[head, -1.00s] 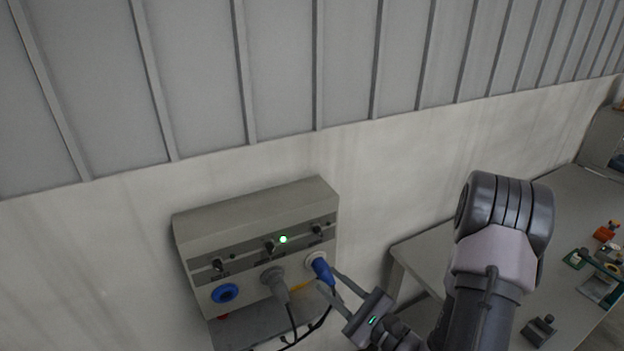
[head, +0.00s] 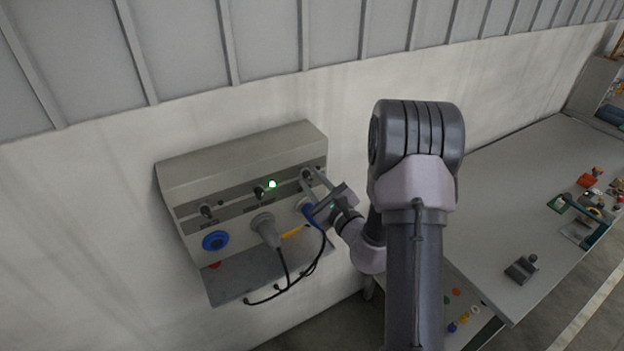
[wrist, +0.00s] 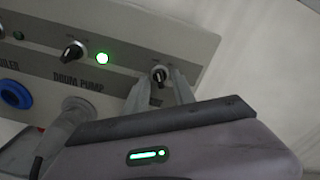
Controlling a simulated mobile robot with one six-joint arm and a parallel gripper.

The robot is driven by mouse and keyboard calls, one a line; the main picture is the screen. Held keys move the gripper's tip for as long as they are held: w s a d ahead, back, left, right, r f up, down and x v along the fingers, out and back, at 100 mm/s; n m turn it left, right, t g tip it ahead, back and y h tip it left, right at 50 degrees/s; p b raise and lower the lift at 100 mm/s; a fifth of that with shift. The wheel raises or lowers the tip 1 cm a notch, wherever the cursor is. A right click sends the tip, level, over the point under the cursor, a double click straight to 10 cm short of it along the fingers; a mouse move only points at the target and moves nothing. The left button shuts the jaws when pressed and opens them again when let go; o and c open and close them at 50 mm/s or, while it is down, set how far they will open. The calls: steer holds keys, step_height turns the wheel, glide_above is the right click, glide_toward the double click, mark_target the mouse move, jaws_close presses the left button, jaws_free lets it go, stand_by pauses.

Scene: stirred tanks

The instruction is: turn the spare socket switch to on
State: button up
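A grey socket panel (head: 240,160) on the wall carries three black rotary switches. The right switch (wrist: 158,74) has its label mostly hidden by my fingers, so I cannot read whether it says spare. My gripper (head: 312,174) is at this switch, its two fingers apart with the knob between or just beyond their tips; contact cannot be told. The middle switch (wrist: 74,52) is labelled drum pump and has a lit green lamp (wrist: 102,58) beside it. The left switch (head: 207,210) has a dark lamp. A blue plug (head: 308,212) sits in the right socket, partly behind my gripper.
Black cables hang below the panel. A workbench (head: 540,170) with tools stands to the right. The wall above the panel is clear.

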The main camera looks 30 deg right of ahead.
steer(key=shift+w+f, duration=0.1)
steer(key=shift+w, duration=0.35)
steer(key=shift+s, duration=0.1)
jaws_close()
steer(key=shift+m, duration=0.3)
steer(key=m+p, duration=0.2)
steer(key=m, duration=0.3)
steer(key=shift+m, duration=0.3)
steer(key=m+p, duration=0.2)
steer(key=m, duration=0.3)
steer(key=shift+a+m, duration=0.1)
steer(key=shift+m, duration=0.2)
